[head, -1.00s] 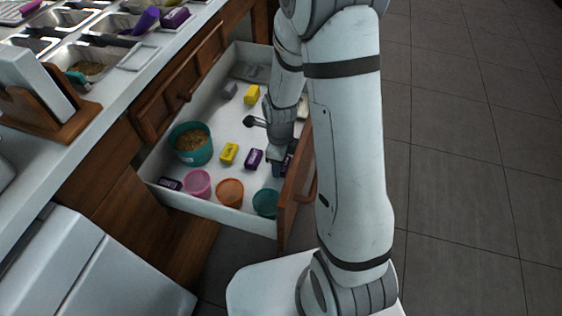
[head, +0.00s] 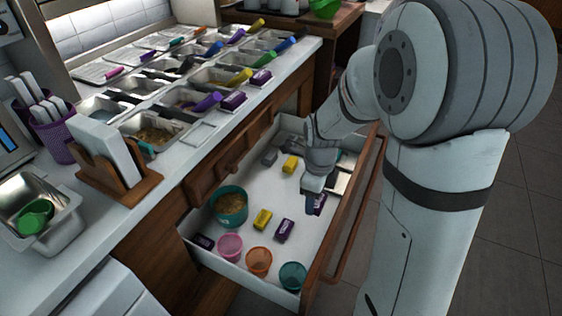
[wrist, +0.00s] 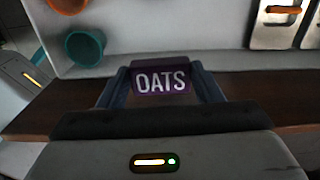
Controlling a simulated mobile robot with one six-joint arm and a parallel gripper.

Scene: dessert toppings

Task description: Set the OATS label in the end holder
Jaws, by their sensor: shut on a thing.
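My gripper (head: 318,203) is shut on a purple label block (head: 320,206) over the right side of the open drawer. In the wrist view the block, with white OATS lettering facing the camera, sits between the two blue fingers of my gripper (wrist: 162,82). In the head view the fingers hide part of it. Purple labels (head: 233,100) stand along the counter's front edge. A pale, flat, empty-looking frame (head: 198,134) lies at the near end of that row; I cannot tell for sure that it is the end holder.
The white drawer (head: 240,262) holds a teal tub (head: 230,207), pink (head: 230,247), orange (head: 259,262) and teal cups (head: 292,275), and loose yellow, purple and grey blocks. Topping pans line the counter. A wooden stand (head: 120,183) holds a white tablet-like panel.

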